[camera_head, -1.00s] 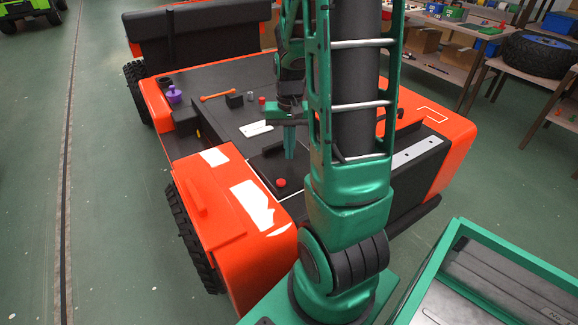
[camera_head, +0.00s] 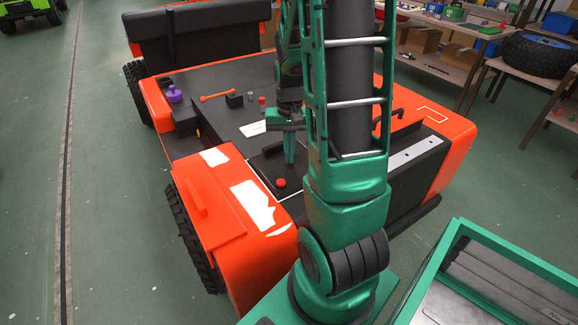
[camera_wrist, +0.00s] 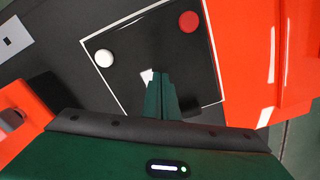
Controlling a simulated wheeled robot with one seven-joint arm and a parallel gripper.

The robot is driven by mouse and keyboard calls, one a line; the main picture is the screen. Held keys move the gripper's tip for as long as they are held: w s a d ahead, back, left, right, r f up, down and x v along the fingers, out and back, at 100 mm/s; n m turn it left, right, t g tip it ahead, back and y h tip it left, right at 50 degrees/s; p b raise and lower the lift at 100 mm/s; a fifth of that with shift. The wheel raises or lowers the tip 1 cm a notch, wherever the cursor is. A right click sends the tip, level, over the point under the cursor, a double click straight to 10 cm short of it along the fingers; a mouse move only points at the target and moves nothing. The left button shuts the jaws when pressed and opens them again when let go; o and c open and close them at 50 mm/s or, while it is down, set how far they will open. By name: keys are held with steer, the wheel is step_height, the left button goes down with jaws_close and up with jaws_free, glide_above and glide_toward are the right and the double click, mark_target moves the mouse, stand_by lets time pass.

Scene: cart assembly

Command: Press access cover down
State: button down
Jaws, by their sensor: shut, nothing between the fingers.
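The access cover appears to be the dark square panel (camera_head: 265,167) on the cart's black deck, and it also shows inside a white outline in the wrist view (camera_wrist: 125,75). A red knob (camera_wrist: 188,21) and a white round knob (camera_wrist: 104,57) sit near its corners. The red knob also shows in the head view (camera_head: 281,183). My gripper (camera_head: 290,162) is shut and empty, pointing down over the panel. In the wrist view its fingertips (camera_wrist: 158,76) are over the panel beside a small white mark (camera_wrist: 147,75). I cannot tell whether they touch.
The orange cart fender (camera_head: 225,200) is left of the panel. A purple knob (camera_head: 175,94), an orange wrench-like piece (camera_head: 217,97) and a small black block (camera_head: 235,101) are on the deck. An orange handle (camera_head: 397,122) stands right of my arm. A green-rimmed bin (camera_head: 450,238) is at lower right.

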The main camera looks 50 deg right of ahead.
steer(key=shift+f, duration=0.4)
stand_by(0.3)
steer(key=shift+s+a+f, duration=0.1)
steer(key=shift+s+f, duration=0.05)
stand_by(1.1)
step_height(320, 180, up, 8)
stand_by(0.9)
stand_by(0.5)
